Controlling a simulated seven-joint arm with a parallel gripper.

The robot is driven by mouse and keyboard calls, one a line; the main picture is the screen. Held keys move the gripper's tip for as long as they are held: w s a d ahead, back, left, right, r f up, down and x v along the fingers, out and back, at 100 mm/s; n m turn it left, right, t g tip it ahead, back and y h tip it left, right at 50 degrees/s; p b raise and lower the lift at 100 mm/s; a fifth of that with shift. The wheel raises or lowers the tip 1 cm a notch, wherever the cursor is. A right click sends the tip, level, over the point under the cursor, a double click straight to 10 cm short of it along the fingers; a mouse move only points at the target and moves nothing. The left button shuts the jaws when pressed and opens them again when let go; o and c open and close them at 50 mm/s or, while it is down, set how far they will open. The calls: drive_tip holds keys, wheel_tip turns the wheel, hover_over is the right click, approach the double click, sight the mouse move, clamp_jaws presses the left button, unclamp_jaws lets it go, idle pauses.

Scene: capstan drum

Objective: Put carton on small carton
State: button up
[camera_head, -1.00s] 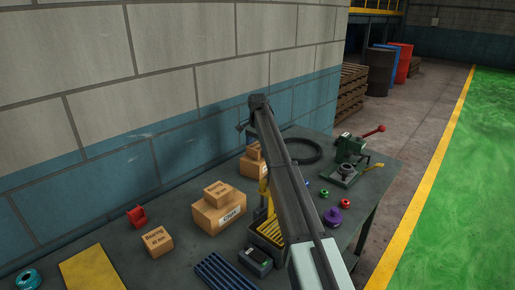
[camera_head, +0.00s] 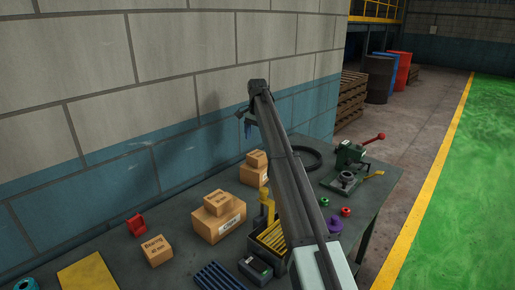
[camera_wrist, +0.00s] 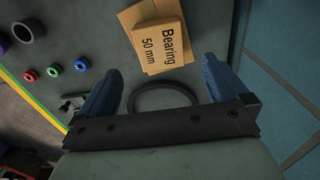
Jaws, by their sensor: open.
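In the wrist view, a brown carton marked "Bearing 50 mm" (camera_wrist: 165,45) lies on another brown carton (camera_wrist: 140,12), turned slightly against it. In the head view this far stack shows as an upper carton (camera_head: 256,158) on a lower carton (camera_head: 250,175), partly behind my arm. My gripper (camera_wrist: 163,88) is open and empty. Its blue fingers are above and apart from the stack, with the cartons ahead of the fingertips. Another carton (camera_head: 221,228) nearer on the bench bears a smaller carton (camera_head: 223,204). A carton marked "Bearing 40 mm" (camera_head: 157,250) stands alone.
A block wall (camera_head: 120,135) runs along the bench's back. A dark ring (camera_wrist: 162,92) lies beyond the stack. A green press with a red handle (camera_head: 352,155) and small coloured rings (camera_wrist: 55,70) are to the right. A yellow-slatted bin (camera_head: 270,238) stands before the stack.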

drive_tip(key=shift+r, duration=1.75)
